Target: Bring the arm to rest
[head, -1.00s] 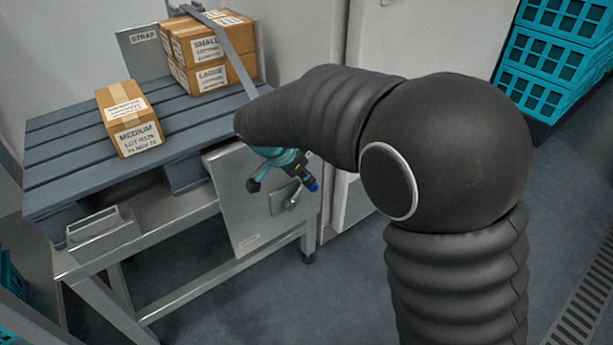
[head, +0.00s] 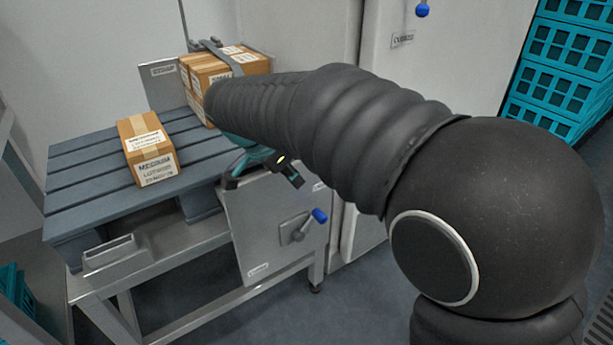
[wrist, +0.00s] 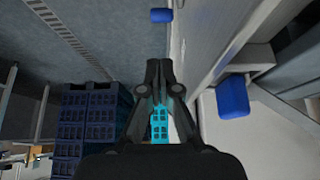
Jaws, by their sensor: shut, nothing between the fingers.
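My gripper shows in the wrist view (wrist: 158,80) with its two dark fingers drawn together and nothing between them. In the head view my black-sleeved arm reaches across to the left and hides most of the gripper. Only a teal and dark part of the wrist end shows below the sleeve, in front of the pallet's right edge and above a grey metal panel (head: 255,235) with a blue-tipped handle (head: 319,215).
A slatted grey pallet (head: 80,190) on a metal stand holds a MEDIUM carton (head: 150,150) at left and strapped cartons (head: 235,65) at the back. Teal crates (head: 555,70) stand at far right. A pale cabinet (head: 430,75) stands behind my arm.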

